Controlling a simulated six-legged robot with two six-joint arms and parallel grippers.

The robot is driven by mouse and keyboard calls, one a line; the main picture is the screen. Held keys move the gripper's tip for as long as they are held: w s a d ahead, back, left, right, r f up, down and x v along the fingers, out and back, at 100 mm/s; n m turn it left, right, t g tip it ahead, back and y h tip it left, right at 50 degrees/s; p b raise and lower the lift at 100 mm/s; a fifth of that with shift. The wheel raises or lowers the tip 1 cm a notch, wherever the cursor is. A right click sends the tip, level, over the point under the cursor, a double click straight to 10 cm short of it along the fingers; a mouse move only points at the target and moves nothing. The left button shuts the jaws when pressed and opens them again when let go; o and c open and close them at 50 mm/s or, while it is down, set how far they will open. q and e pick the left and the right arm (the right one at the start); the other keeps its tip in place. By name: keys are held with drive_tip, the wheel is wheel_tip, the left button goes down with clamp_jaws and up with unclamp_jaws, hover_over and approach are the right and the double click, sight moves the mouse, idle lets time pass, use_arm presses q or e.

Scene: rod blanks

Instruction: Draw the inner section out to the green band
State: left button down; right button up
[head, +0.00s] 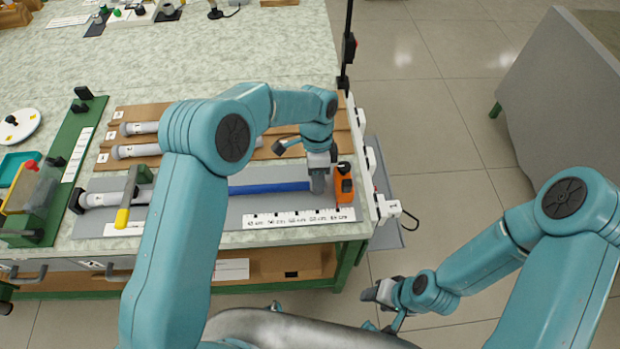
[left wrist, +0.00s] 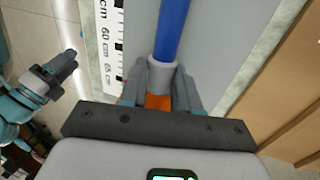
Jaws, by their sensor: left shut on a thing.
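A telescoping rod lies along a grey mat (head: 245,208). Its grey outer tube (head: 101,199) is at the left, under a clamp with a yellow-tipped lever (head: 123,215). The blue inner section (head: 268,188) runs right from behind my left arm. My left gripper (head: 319,182) is shut on its right end. In the left wrist view, the fingers (left wrist: 162,88) sit on both sides of the grey end collar (left wrist: 162,73) of the blue section (left wrist: 177,30). I see no green band; my arm hides part of the rod. My right gripper (head: 381,293) hangs off the table; its opening is unclear.
An orange block (head: 344,184) stands just right of my left gripper. A centimetre scale (head: 298,218) lies along the mat's front. Two more grey tubes (head: 137,151) lie on wooden boards behind.

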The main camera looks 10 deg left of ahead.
use_arm(q)
drive_tip(key=shift+w+d, duration=0.15)
drive_tip(key=shift+d, duration=0.45)
drive_tip(key=c, duration=0.8)
unclamp_jaws()
drive_tip(key=shift+d, duration=0.1)
drive_tip(key=v, duration=1.6)
drive_tip(key=shift+p, duration=0.45)
drive_tip(key=shift+w+r, duration=0.1)
